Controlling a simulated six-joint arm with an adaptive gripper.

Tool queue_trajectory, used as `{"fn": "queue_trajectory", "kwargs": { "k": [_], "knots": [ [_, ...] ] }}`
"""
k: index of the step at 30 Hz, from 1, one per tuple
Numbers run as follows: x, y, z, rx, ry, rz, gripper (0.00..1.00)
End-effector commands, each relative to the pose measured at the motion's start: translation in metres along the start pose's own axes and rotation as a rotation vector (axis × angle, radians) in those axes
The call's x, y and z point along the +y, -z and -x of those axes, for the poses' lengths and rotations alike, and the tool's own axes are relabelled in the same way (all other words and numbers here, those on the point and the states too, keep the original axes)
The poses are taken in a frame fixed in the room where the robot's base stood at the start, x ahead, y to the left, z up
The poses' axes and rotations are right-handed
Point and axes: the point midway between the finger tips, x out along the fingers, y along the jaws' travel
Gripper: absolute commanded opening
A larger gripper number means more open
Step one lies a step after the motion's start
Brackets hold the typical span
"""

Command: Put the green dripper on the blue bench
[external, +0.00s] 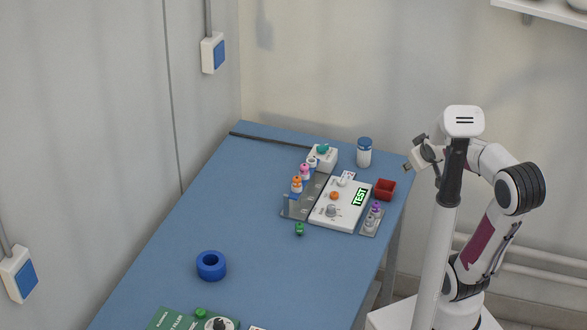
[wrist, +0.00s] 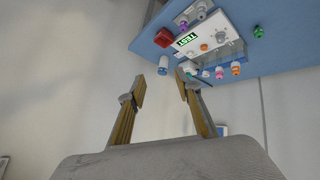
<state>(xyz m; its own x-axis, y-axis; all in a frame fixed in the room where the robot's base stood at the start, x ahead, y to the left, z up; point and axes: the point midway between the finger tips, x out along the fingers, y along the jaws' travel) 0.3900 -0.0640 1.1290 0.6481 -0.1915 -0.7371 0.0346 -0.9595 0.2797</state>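The blue bench (external: 255,255) runs through the middle of the external view; its edge also shows in the wrist view (wrist: 262,66). A small green dripper (external: 299,229) is on the bench, in front of the grey rack; it shows at upper right in the wrist view (wrist: 259,31). A second green piece (external: 200,313) is on the green box at the near end. A teal-topped piece (external: 322,148) is on the white block at the back. My gripper (external: 411,154) is open and empty, raised beyond the bench's right edge; its two fingers stand apart in the wrist view (wrist: 161,82).
A white tester panel (external: 343,215) with a lit TEST display, a red bin (external: 385,189) and a blue-capped jar (external: 364,153) crowd the bench's far right. A blue tape roll (external: 211,265) lies left. The bench's middle is clear. Walls stand left and behind.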

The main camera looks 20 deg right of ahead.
Motion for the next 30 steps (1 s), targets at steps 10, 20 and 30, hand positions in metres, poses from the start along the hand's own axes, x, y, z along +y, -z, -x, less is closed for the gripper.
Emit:
{"fn": "queue_trajectory", "kwargs": {
  "k": [10,20,30],
  "knots": [
    [-0.039,-0.068,0.062,-0.129,0.112,-0.137,0.34],
    [-0.070,-0.106,0.095,-0.204,0.210,-0.187,0.34],
    [-0.071,-0.108,0.096,-0.209,0.216,-0.189,0.34]
  ]
}}
